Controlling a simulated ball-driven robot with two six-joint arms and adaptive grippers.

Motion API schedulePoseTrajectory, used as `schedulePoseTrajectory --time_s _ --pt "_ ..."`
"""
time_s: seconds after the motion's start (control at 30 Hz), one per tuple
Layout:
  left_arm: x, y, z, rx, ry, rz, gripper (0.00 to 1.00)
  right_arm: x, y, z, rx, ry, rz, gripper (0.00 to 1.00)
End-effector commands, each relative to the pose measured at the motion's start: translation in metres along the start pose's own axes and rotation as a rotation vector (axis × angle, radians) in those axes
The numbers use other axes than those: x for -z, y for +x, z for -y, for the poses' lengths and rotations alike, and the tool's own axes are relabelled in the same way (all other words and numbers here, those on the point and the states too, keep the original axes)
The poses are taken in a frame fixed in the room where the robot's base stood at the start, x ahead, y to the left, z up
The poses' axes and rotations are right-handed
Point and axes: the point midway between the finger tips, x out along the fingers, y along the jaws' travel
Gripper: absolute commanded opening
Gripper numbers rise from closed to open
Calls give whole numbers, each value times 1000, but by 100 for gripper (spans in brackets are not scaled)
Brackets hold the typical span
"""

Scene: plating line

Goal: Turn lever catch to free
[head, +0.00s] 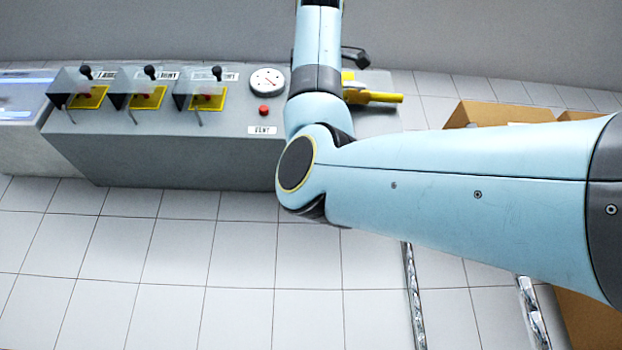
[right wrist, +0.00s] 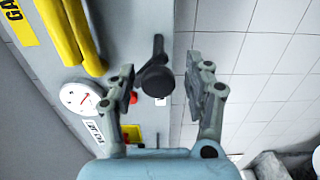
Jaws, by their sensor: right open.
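A black lever with a round knob (right wrist: 157,80) stands out near the edge of the grey console (right wrist: 130,30) in the right wrist view. My right gripper (right wrist: 165,88) is open, with one finger on each side of the knob and visible space on the right side. Whether the left finger touches the knob is unclear. In the head view my right arm crosses over the console (head: 180,165) and hides part of it; the right gripper is hidden there. A small black part (head: 354,59) shows just behind the arm; I cannot tell what it is. My left gripper is not in view.
Three black-knobbed levers (head: 150,72) with clear guards and yellow plates line the console's left. A gauge (head: 266,80), red button (head: 264,110) and yellow handle (head: 375,97) are near my arm. Cardboard boxes (head: 490,113) stand at right. The tiled floor in front is largely clear.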

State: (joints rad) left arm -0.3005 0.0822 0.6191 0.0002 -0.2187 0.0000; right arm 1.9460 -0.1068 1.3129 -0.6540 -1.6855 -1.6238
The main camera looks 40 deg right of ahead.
Motion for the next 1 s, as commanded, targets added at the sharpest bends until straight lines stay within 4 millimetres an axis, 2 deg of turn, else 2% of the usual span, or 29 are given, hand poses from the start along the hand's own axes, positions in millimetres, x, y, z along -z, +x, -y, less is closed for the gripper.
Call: schedulePoseTrajectory --time_s 0.17,0.4,0.6,0.77,1.0 --pt "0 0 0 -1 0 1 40 1 -20 -2 -5 1 -3 52" --pt "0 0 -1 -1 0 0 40 2 -74 -1 -4 0 -5 52" --pt "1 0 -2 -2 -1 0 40 2 -108 0 -2 0 -4 52" --pt "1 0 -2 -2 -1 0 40 2 -118 1 1 -1 -2 52" --pt "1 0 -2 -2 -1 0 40 1 -119 1 1 -1 -1 52"
